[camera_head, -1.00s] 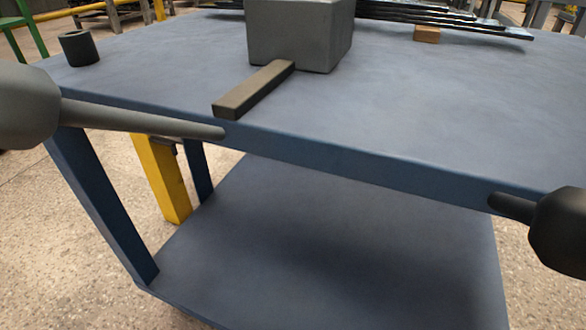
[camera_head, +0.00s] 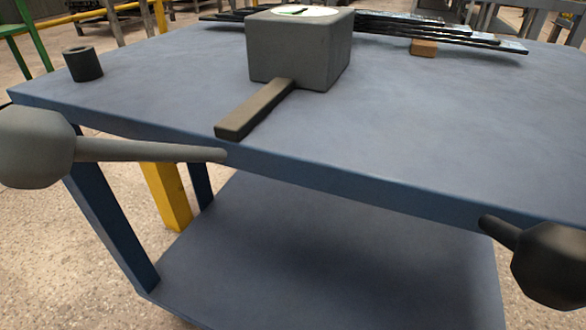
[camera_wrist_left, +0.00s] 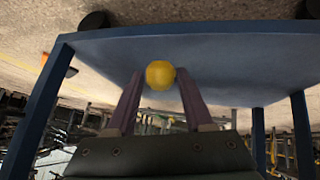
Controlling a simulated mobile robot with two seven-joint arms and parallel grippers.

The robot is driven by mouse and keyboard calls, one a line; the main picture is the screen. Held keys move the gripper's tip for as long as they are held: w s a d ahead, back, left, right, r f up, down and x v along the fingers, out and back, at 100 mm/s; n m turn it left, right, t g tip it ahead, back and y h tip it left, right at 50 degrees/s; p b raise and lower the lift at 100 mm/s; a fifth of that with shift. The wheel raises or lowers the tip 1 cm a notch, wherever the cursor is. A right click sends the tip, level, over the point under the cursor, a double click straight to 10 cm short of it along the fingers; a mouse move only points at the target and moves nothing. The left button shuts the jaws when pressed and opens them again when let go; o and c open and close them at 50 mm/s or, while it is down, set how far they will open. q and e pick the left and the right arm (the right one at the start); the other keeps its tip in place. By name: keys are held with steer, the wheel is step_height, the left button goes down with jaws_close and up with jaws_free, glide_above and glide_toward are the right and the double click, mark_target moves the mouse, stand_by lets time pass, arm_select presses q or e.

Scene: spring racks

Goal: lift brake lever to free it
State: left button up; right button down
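In the left wrist view, which looks upside down, a yellow ball knob (camera_wrist_left: 160,75) shows between the fingers of my left gripper (camera_wrist_left: 160,78). The knob appears to be the end of the brake lever; its shaft is hidden. The left fingers are open, one on each side, with a narrow gap to the knob. I cannot tell whether the knob is fully between the tips or just beyond them. The blue cart (camera_head: 430,130) stands in front of me in the head view; its lower shelf (camera_wrist_left: 220,65) shows behind the knob. My right gripper is in neither view.
On the cart top stand a grey box (camera_head: 300,55) with a pale round top, a dark flat bar (camera_head: 254,110), a small dark cylinder (camera_head: 83,64), a wooden block (camera_head: 424,47) and long dark strips (camera_head: 440,30). A yellow post (camera_head: 167,195) stands beyond.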

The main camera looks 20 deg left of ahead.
arm_select(q)
steer(key=shift+o, duration=0.9)
steer(key=shift+s, duration=0.15)
steer(key=p+v, duration=0.8)
steer(key=v, duration=0.2)
